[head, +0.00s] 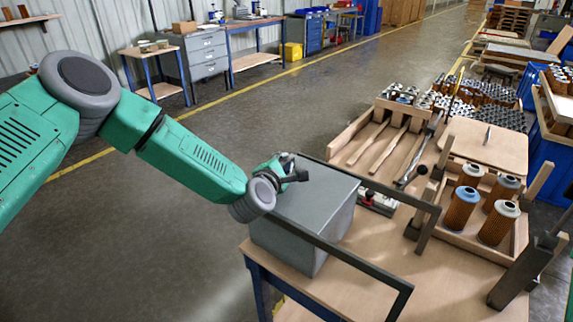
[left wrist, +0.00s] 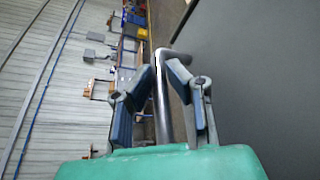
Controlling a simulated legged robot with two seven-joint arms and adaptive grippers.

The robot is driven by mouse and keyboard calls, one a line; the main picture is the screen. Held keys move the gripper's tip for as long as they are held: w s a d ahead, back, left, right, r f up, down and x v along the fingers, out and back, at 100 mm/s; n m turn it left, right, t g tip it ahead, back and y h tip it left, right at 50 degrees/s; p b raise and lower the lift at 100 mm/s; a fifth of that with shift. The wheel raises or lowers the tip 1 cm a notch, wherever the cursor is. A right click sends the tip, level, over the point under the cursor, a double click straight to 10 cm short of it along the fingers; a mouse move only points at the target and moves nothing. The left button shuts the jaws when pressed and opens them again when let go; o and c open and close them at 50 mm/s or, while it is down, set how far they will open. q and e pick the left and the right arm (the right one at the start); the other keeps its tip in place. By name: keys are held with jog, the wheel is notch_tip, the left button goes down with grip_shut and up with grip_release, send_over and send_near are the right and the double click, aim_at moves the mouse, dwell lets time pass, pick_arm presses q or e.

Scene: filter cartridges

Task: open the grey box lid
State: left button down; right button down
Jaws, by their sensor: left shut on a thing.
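The grey box (head: 292,248) stands on the near left part of the wooden table. Its flat grey lid (head: 325,188) looks closed in the head view. In the left wrist view a grey surface, seemingly the lid (left wrist: 255,60), fills the right side. My left gripper (head: 291,172) is at the lid's far left edge. In the left wrist view my left gripper (left wrist: 172,85) is shut on a shiny metal bar handle (left wrist: 160,100), with one blue-padded finger on each side. The handle is hidden by the gripper in the head view. My right gripper is not in view.
Dark bars (head: 345,255) run past the box. A wooden tray (head: 463,236) holds several filter cartridges (head: 461,209) at right. A slotted wooden rack (head: 373,150) lies behind. The floor (head: 180,240) left of the table is clear.

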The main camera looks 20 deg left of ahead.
aim_at(348, 197)
pick_arm(q)
jog(key=shift+s+a+f, duration=0.15)
jog(key=shift+s+f, duration=0.3)
jog(key=shift+f, duration=0.2)
jog(key=s+d, duration=0.2)
jog(key=d, duration=0.3)
jog(key=s+d+b, duration=0.1)
jog(key=s+d, duration=0.1)
jog(key=d, duration=0.3)
jog(key=s+d+b, duration=0.1)
jog(key=s+d, duration=0.1)
jog(key=d, duration=0.4)
jog(key=shift+s+d+b, duration=0.35)
jog(key=shift+d+b, duration=0.05)
jog(key=shift+d, duration=0.75)
jog(key=c, duration=1.9)
grip_release()
jog(key=shift+s, duration=0.1)
jog(key=o, duration=0.3)
jog(key=shift+o, duration=0.2)
jog(key=shift+w+a+r, duration=0.2)
jog(key=shift+a+r, duration=0.05)
jog(key=shift+a, duration=0.05)
